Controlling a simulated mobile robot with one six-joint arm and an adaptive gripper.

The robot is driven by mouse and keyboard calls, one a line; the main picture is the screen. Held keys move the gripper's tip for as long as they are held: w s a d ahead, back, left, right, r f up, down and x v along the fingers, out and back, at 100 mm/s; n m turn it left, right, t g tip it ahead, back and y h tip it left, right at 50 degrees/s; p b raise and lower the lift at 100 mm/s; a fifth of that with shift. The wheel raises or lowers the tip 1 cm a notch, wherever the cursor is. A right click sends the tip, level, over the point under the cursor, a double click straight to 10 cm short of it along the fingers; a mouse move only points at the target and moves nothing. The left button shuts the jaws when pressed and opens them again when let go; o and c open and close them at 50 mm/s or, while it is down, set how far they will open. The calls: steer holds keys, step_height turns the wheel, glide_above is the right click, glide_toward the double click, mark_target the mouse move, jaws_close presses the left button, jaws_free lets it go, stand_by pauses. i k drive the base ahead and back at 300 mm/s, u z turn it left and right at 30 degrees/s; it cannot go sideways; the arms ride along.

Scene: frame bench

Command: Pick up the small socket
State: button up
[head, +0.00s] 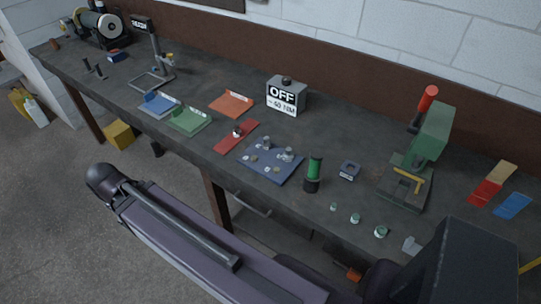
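Three small sockets with green bands stand in a row on the dark bench, growing in size toward the lower right. The small socket (333,206) is the leftmost. The middle socket (355,217) and the largest socket (381,231) stand apart from it. Nothing touches the small socket. My arm crosses the lower foreground, in front of the bench. I cannot make out my gripper's fingers.
A green-and-black cylinder (313,174) and a dark square block (349,171) stand behind the sockets. A blue board (276,176) with metal parts lies left. A green press (430,140) stands right. A dark box shape covers the lower right corner, beside a pale piece (411,245).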

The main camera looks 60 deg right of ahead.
mark_target(266, 144)
steer(key=k, duration=0.75)
steer(key=z, duration=3.15)
steer(key=i, duration=0.1)
steer(key=u, duration=1.35)
